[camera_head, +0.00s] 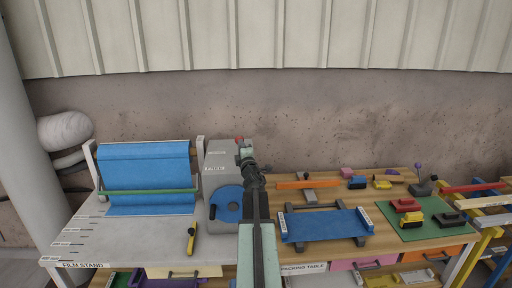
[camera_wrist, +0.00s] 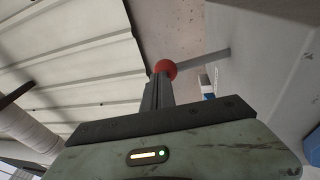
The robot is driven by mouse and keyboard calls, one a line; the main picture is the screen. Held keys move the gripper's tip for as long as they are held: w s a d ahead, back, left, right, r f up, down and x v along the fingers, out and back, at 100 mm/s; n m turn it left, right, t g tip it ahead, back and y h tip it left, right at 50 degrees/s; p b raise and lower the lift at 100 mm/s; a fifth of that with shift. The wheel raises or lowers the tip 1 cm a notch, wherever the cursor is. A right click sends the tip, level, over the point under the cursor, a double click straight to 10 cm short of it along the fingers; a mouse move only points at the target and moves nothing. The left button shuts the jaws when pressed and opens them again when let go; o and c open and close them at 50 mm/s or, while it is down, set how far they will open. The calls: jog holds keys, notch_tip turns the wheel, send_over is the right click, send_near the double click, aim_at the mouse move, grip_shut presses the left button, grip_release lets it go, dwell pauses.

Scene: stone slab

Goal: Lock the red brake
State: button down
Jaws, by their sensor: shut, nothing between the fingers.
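The red brake knob (camera_head: 239,138) shows just above my gripper (camera_head: 244,150), at the top of the grey machine housing (camera_head: 217,160). In the wrist view the knob is a red ball (camera_wrist: 166,68) on the end of a grey lever (camera_wrist: 205,58) that runs to the right. My gripper's fingers (camera_wrist: 158,82) are shut and empty, with their tips right by the ball. I cannot tell whether they touch it. The housing carries a label reading FREE and a higher label too small to read. My arm hides part of the lever and housing in the head view.
A blue film roll (camera_head: 147,165) stands on the left bench, with a yellow-handled tool (camera_head: 191,239) in front. A blue disc (camera_head: 227,204) sits on the housing. The packing table (camera_head: 395,238) on the right holds a blue sheet (camera_head: 325,224) and several small blocks. A wall stands behind.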

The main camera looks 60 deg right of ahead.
jog(key=w+d, duration=0.1)
jog(key=d+r+p, duration=0.1)
jog(key=w+d+r, duration=0.1)
jog(key=d, duration=0.1)
jog(key=shift+w+p, duration=0.3)
jog(key=shift+x, duration=0.95)
jog(key=shift+d+f+x, duration=0.1)
jog(key=shift+x, duration=0.65)
jog(key=shift+d+f+x, duration=0.15)
jog(key=shift+x, duration=0.6)
jog(key=shift+s, duration=0.15)
jog(key=s+a+r+p, duration=0.7)
jog(key=s+p, duration=0.1)
jog(key=shift+s+a+r, duration=0.35)
jog(key=shift+a+r, duration=0.05)
